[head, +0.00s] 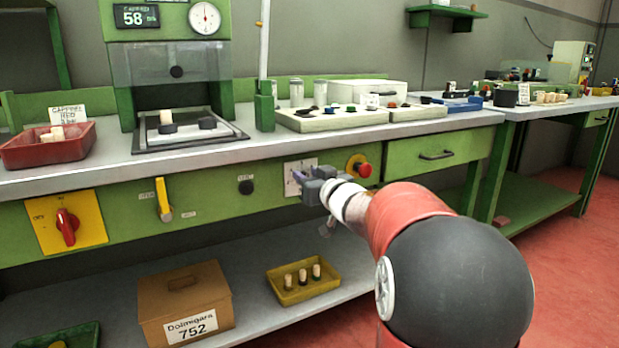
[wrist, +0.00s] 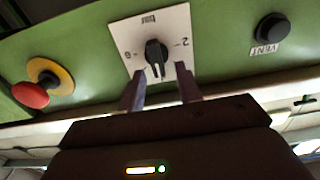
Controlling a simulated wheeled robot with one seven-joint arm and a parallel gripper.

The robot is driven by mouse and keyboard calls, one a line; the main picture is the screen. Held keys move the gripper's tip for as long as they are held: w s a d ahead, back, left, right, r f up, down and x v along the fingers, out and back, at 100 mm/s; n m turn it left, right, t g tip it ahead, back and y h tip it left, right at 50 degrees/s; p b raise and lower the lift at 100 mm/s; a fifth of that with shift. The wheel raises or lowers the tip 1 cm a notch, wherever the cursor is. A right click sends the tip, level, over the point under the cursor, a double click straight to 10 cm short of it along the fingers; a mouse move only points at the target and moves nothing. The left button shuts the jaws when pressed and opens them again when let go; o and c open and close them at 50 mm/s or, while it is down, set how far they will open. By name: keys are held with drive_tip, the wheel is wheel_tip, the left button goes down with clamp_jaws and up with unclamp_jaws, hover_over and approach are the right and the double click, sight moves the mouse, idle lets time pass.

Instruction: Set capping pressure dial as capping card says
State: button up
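The pressure dial (wrist: 156,55) is a black knob on a white plate (wrist: 125,35) set in the green bench front. The plate has number marks and appears upside down in the wrist view. My gripper (wrist: 160,90) is open, its two purple fingers apart just short of the knob, one towards each side and not visibly touching it. In the head view my gripper (head: 305,178) is in front of the plate (head: 290,165) and mostly hides the dial.
A red stop button (head: 362,169) on yellow sits right of the plate in the head view, and a black vent button (head: 246,187) left of it. A yellow lever (head: 162,200) and a red rotary switch (head: 67,226) are farther left. The benchtop (head: 270,145) overhangs above.

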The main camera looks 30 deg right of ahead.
clamp_jaws()
idle(0.3)
drive_tip(key=n+b, duration=0.1)
drive_tip(key=n, duration=0.2)
drive_tip(key=a+n+b, duration=0.1)
drive_tip(key=n+b, duration=0.1)
drive_tip(key=n, duration=0.1)
drive_tip(key=n+b, duration=0.1)
drive_tip(key=n, duration=0.2)
drive_tip(key=shift+a+f+n+b, duration=0.2)
drive_tip(key=shift+f+n+b, duration=0.1)
drive_tip(key=shift+f+b, duration=0.1)
idle(0.5)
unclamp_jaws()
